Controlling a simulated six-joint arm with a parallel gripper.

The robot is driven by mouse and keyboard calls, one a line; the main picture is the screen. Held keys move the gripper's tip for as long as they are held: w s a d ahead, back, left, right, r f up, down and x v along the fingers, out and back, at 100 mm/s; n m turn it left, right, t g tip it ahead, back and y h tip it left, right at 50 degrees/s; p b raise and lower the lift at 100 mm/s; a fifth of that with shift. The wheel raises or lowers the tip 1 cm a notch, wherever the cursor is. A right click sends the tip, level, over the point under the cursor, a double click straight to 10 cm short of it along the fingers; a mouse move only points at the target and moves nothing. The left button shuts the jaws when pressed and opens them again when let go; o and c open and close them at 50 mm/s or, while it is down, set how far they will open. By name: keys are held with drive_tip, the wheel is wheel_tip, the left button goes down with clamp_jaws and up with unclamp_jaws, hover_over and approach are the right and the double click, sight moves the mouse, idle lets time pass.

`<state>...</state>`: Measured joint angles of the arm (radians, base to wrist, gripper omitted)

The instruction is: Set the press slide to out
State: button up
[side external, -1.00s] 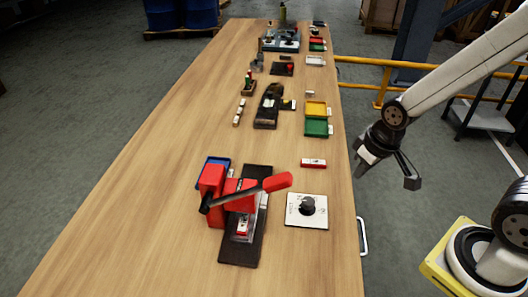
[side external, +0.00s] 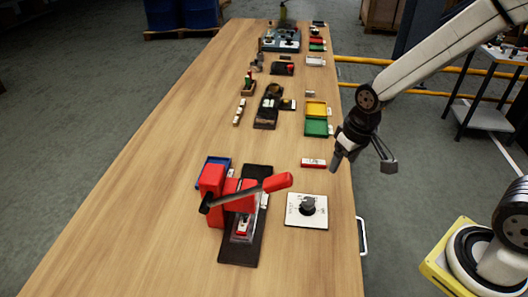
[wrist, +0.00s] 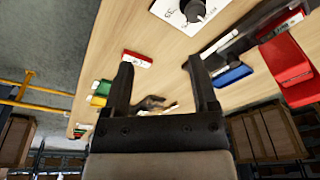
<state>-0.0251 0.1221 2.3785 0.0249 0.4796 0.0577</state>
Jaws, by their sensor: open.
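The red press (side external: 212,190) stands on a black base plate (side external: 240,250) at the near part of the table, with its black-and-red lever reaching right. The press slide (side external: 241,228) appears as a pale piece with a red-and-white part below the press head. Its exact setting is too small to read. My gripper (side external: 364,163) is open and empty, above the table's right edge, to the right of and beyond the press. In the wrist view, my gripper (wrist: 162,85) has its fingers spread with nothing between them. The red press (wrist: 288,70) shows only partly at the right there.
A white plate with a black knob (side external: 306,208) lies right of the press. A red-and-white block (side external: 313,163) sits close to my gripper. A blue tray (side external: 213,166) lies behind the press. Green (side external: 317,128) and yellow trays and other fixtures stand farther back. The left table side is clear.

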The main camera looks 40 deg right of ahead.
drive_tip(key=w+a+f+m+g, duration=0.1)
drive_tip(key=w+a+g, duration=0.2)
drive_tip(key=w+a, duration=0.3)
drive_tip(key=w+a+f+m+g+y, duration=0.1)
drive_tip(key=w+a+f+m+g, duration=0.1)
drive_tip(key=w+a, duration=0.5)
drive_tip(key=shift+w+a+f+g, duration=0.25)
drive_tip(key=shift+w+g, duration=0.35)
drive_tip(key=shift+w, duration=2.6)
drive_tip(key=shift+x, duration=3.9)
drive_tip(key=shift+c, duration=0.2)
clamp_jaws()
